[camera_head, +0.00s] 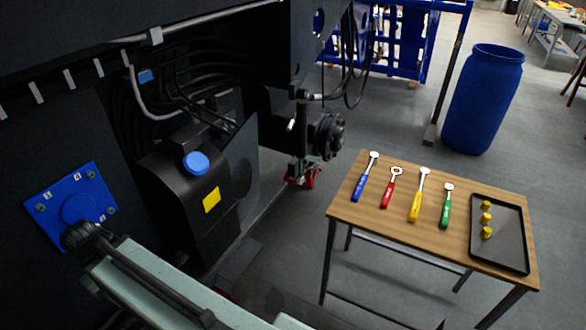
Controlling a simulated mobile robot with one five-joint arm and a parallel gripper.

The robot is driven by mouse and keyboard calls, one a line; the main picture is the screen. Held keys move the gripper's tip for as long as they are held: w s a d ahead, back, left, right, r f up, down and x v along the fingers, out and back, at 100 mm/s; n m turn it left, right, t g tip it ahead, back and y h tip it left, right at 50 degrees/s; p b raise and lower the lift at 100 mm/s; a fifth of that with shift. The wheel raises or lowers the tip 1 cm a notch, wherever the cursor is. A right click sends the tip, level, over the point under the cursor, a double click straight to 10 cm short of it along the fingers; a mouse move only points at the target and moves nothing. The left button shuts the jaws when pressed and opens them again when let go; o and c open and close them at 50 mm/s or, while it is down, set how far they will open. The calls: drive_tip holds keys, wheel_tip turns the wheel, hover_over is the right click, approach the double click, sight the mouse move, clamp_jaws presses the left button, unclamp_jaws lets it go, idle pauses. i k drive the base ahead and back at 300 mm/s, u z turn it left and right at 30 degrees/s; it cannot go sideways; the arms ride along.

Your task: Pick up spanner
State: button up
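Several hand tools lie side by side on a wooden table at the right. The one with the red handle and an open ring-shaped head (390,188) looks most like a spanner, though the heads are small in this view. Left of it is a blue-handled tool (364,180). Right of it are a yellow-handled tool (418,198) and a green-handled tool (446,208). All lie flat with their heads toward the far edge and nothing touching them. A pale green part at the lower left is my arm; my gripper does not show.
The wooden table (350,204) has a black tray (507,242) with yellow pieces (486,218) at its right. A blue barrel (483,100) stands behind it. The dark harvester chassis (195,185) fills the left. Bare floor (275,245) lies between chassis and table.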

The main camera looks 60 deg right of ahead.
sight(446, 208)
drive_tip(key=u, duration=0.1)
drive_tip(key=k, duration=1.4)
drive_tip(key=z, duration=0.05)
